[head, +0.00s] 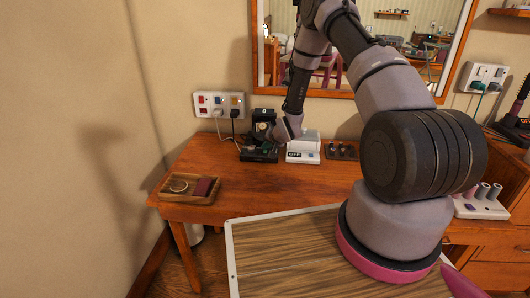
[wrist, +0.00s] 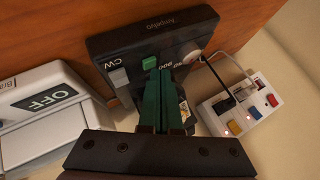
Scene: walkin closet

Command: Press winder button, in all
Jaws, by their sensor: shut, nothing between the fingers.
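The black watch winder (head: 264,117) stands at the back of the wooden desk, close to the wall. In the wrist view the winder's panel (wrist: 125,48) carries a green button (wrist: 150,62), a grey button (wrist: 118,78) marked CW and a round light knob (wrist: 190,53). My gripper (head: 270,146) is at the winder's front and partly covers it. In the wrist view my gripper's green fingers (wrist: 160,72) are shut and empty, with their tips just below the green button. I cannot tell whether they touch it.
A white device marked OFF (head: 303,148) stands right beside the winder. A power strip (head: 219,103) with plugs is on the wall to the left. A wooden tray (head: 190,189) lies on the desk's left end. A framed mirror (head: 357,96) hangs behind my arm.

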